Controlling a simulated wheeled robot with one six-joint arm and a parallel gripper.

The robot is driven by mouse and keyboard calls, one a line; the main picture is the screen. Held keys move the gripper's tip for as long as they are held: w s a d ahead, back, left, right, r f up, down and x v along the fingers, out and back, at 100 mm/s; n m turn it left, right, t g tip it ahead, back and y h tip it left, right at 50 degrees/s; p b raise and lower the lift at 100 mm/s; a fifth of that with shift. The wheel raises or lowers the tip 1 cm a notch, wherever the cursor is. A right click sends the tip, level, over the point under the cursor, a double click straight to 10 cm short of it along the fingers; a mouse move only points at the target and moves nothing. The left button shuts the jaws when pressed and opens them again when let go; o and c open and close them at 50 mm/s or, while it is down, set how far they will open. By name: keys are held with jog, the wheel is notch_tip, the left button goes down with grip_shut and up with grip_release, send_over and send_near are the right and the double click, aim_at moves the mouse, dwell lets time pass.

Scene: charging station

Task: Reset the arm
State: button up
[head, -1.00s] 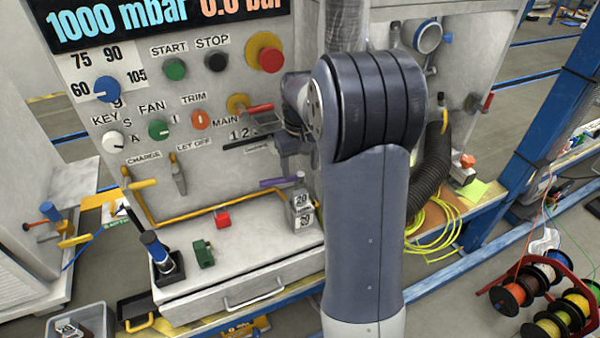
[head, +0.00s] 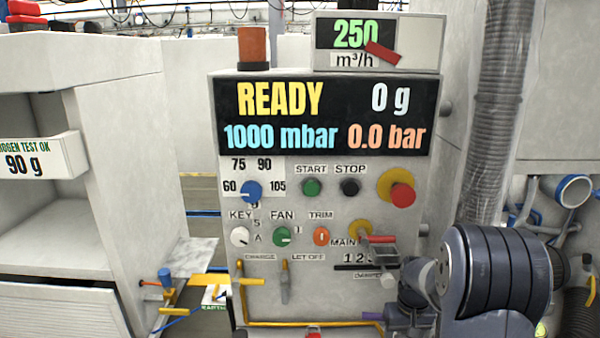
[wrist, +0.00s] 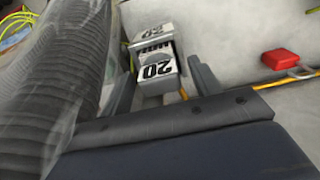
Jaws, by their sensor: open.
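My arm (head: 490,285) is at the lower right of the head view, in front of the right side of the grey control panel (head: 340,195). In the wrist view my gripper (wrist: 163,66) is open, with its two grey fingers apart. Grey blocks marked 20 (wrist: 156,70) show beyond and between the fingers; I see no grip on them. In the head view the fingertips are hard to make out against the panel's levers.
The panel's display (head: 320,115) reads READY, 0 g, 1000 mbar and 0.0 bar. A red-handled main switch (head: 378,239) is close to my arm. A clear hose (head: 495,120) rises at the right. A red block (wrist: 281,59) lies right of the gripper in the wrist view.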

notch_tip(320, 180, down, 2)
jog(key=shift+r, duration=1.9)
jog(key=shift+f, duration=0.1)
